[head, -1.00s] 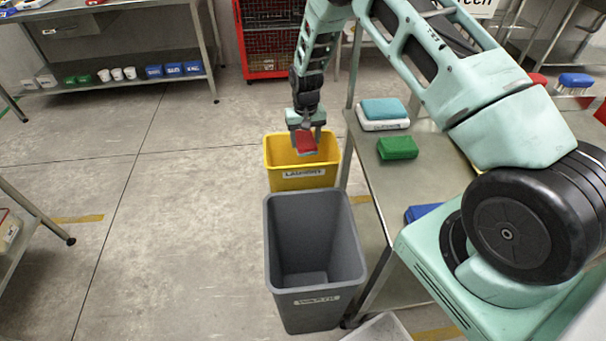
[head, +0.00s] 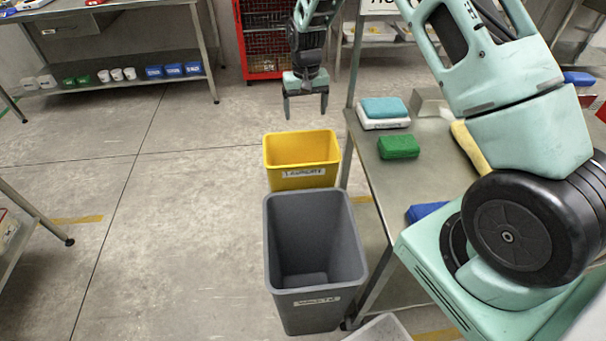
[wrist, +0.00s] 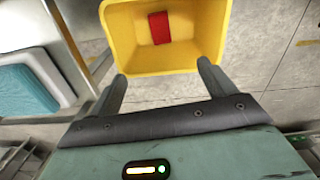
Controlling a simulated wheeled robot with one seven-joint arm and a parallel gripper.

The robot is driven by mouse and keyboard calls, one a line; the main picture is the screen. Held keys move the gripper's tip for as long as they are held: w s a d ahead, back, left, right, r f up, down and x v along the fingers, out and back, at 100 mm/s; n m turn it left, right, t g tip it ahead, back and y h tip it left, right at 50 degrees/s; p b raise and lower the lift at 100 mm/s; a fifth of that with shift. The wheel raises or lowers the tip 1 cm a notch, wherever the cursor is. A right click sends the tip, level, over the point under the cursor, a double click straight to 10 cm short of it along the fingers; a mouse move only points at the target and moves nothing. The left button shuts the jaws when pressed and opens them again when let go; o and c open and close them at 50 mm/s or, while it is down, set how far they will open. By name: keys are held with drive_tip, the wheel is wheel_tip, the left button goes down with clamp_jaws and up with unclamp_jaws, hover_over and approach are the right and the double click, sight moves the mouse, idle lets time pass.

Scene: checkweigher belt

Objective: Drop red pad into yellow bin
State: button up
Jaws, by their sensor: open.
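The red pad (wrist: 160,27) lies inside the yellow bin, against the bin's inner floor or wall, in the wrist view. In the head view the pad is hidden by the bin's walls. The yellow bin (head: 303,179) stands on the floor behind the grey bin and beside the steel table; it also shows in the wrist view (wrist: 119,30). My gripper (head: 306,108) is open and empty, above and beyond the yellow bin in the head view. Its two spread fingers (wrist: 160,82) show in the wrist view with nothing between them.
A grey bin (head: 315,296) stands in front of the yellow one. The steel table (head: 394,193) at right bears a teal pad (head: 384,108) on a white device and a green pad (head: 398,147). A red cage (head: 267,50) stands behind. Floor at left is clear.

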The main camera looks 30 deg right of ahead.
wheel_tip(320, 180, up, 7)
idle(0.3)
drive_tip(key=s+a+r+n+y, duration=0.1)
drive_tip(key=s+a+r+n, duration=0.25)
drive_tip(key=s+a, duration=0.6)
drive_tip(key=s+a+r+n, duration=0.3)
drive_tip(key=s+a+r, duration=0.2)
drive_tip(key=s+a, duration=0.45)
drive_tip(key=s+a+n, duration=0.2)
drive_tip(key=s+n, duration=0.2)
drive_tip(key=s, duration=1.5)
drive_tip(key=shift+a+r, duration=0.35)
